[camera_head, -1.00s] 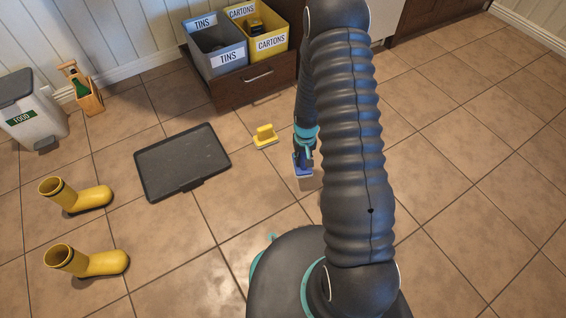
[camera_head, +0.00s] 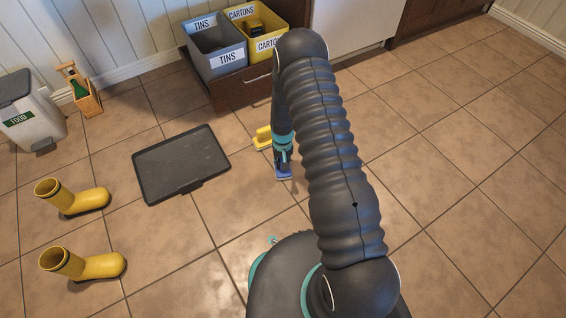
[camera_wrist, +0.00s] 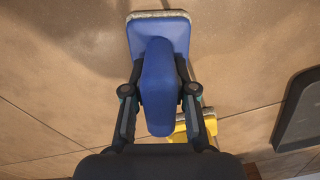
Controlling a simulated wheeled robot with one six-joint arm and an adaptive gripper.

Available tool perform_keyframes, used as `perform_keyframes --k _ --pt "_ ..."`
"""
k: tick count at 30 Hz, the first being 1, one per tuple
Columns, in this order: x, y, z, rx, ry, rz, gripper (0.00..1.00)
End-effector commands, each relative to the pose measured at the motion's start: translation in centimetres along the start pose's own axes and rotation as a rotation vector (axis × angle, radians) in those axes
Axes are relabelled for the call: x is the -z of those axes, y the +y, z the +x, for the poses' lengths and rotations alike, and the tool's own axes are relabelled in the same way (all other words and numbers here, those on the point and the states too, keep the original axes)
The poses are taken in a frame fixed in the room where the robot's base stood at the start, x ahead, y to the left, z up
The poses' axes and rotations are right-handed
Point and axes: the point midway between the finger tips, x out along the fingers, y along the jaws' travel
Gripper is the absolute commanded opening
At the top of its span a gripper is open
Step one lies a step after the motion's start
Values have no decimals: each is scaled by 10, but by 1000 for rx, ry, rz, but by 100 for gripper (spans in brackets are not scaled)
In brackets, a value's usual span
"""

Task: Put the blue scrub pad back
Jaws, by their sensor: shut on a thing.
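The blue scrub pad (camera_head: 284,177) has a blue handle on a blue plate with a pale pad under it. My gripper (camera_head: 283,163) is shut on its handle. In the wrist view the scrub pad (camera_wrist: 158,60) sits between the two fingers of my gripper (camera_wrist: 159,92), its plate toward the top of the picture. The pad is over the floor tiles, to the right of the black tray; I cannot tell whether it touches the floor. My gripper partly hides it in the head view.
A similar yellow scrub pad (camera_head: 263,138) stands on the floor just behind my gripper. A black tray (camera_head: 181,164) lies to the left. Yellow boots (camera_head: 95,266), a food bin (camera_head: 33,115) and a drawer with tins and cartons bins (camera_head: 226,63) stand around. Floor at right is clear.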

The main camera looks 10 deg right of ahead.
Motion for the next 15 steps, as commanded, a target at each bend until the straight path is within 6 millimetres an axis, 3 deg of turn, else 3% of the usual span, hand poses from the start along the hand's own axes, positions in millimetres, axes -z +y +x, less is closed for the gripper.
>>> perform_keyframes --k 10,11,13,15 --pt "1 0 4 0 2 0 0" --pt "1 0 3 0 2 0 29" --pt "1 0 2 0 2 0 46" --pt "1 0 2 0 2 0 52"
